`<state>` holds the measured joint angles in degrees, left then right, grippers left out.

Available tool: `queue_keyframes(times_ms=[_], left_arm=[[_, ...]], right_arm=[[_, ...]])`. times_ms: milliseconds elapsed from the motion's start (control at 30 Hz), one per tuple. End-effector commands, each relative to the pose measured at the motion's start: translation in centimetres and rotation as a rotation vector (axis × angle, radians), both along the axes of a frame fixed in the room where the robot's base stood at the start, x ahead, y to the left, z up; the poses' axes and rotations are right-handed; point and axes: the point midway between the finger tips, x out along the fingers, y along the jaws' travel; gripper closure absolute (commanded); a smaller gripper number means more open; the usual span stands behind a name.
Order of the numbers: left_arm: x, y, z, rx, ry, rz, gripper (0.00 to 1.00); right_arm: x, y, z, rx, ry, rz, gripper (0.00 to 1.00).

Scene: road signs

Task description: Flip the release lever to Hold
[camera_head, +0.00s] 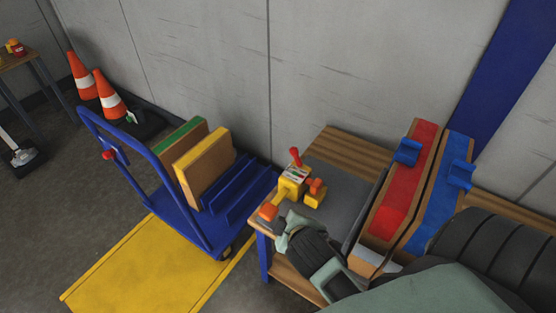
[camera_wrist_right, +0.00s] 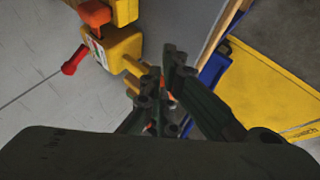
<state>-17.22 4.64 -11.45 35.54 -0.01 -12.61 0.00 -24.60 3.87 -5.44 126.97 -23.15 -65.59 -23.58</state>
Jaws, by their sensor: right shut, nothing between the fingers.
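The release lever has a red knob (camera_head: 294,155) on a short stalk rising from a yellow box (camera_head: 292,187) with a small marked plate on top. In the right wrist view the red knob (camera_wrist_right: 73,62) is left of the yellow box (camera_wrist_right: 120,48). I cannot read the plate or tell the lever's setting. My right gripper (camera_head: 280,236) is at the table's front left, nearer me than the box and apart from the lever. In the wrist view the gripper (camera_wrist_right: 162,68) is shut and empty, its fingertips beside the box's lower end. My left gripper is out of view.
Orange-topped yellow parts (camera_head: 315,191) stand right of the lever, and an orange block (camera_head: 268,211) lies at the front. Red (camera_head: 402,190) and blue (camera_head: 437,205) ramps stand to the right. A blue cart (camera_head: 185,218) stands left of the table. The grey mat (camera_head: 343,182) behind is clear.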

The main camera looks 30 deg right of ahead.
Motion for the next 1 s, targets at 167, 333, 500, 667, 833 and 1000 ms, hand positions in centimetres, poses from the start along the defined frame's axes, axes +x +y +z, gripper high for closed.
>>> queue_keyframes(times_ms=[167,333,500,667,833,1000], left_arm=[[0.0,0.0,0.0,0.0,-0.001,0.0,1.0],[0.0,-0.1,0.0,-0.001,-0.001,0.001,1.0],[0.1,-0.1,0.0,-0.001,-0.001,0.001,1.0],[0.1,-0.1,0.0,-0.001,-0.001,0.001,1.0],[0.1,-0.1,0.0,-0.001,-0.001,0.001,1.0],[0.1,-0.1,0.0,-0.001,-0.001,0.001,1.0]], right_arm=[[5.6,-2.0,1.5,-0.325,-0.083,0.177,1.0],[10.0,-2.2,3.2,-0.647,-0.122,0.359,1.0],[12.2,-1.7,4.1,-0.824,-0.132,0.463,1.0],[12.6,-1.5,4.2,-0.86,-0.132,0.484,1.0],[12.5,-1.5,4.2,-0.856,-0.133,0.483,1.0],[13.0,-1.7,4.1,-0.855,-0.133,0.482,1.0]])
